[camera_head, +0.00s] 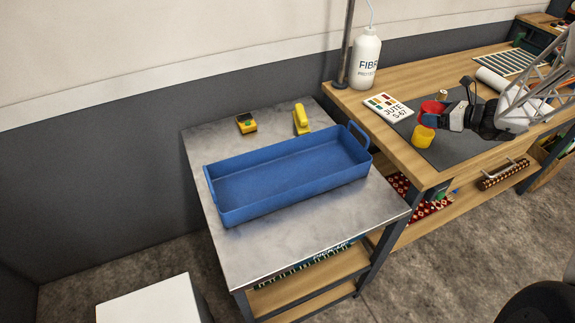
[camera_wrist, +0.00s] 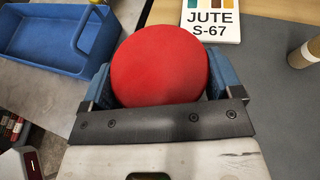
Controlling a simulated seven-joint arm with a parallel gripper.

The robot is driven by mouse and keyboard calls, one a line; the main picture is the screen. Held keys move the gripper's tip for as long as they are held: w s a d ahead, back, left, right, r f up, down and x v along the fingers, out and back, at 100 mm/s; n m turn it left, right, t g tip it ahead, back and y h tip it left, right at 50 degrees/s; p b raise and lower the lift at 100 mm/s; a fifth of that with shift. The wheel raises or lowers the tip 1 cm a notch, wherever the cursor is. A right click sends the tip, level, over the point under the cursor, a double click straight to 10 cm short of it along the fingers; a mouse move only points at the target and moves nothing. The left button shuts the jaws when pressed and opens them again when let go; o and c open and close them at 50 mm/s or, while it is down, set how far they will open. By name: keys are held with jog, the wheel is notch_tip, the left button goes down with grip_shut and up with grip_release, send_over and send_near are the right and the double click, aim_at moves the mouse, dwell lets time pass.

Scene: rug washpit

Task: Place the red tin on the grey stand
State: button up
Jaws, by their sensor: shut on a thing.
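The red tin (camera_wrist: 160,62) is between the two blue fingers of my gripper (camera_wrist: 160,82), which is shut on it; its round red face fills the middle of the wrist view. In the head view the red tin (camera_head: 431,107) is over the dark grey mat (camera_head: 470,150) on the wooden bench, with my gripper (camera_head: 446,117) at its right. I cannot tell whether the tin touches the mat. A grey metal-topped table (camera_head: 290,245) stands to the left; I cannot make out for certain any other grey stand.
A yellow cylinder (camera_head: 423,137) is close by the red tin. A JUTE S-67 card (camera_head: 388,107) and a white bottle (camera_head: 365,60) are on the bench. A blue tray (camera_head: 285,198) takes up much of the metal table, with two small yellow items (camera_head: 246,123) (camera_head: 301,119) behind.

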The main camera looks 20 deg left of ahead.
jog(key=w+a+n+g, duration=0.2)
jog(key=a, duration=1.6)
jog(key=n+g+y, duration=0.1)
jog(key=n+g, duration=0.4)
jog(key=g, duration=0.1)
send_over(219, 139)
notch_tip(219, 139, down, 5)
jog(key=shift+w+a+f, duration=0.1)
jog(key=shift+f, duration=3.1)
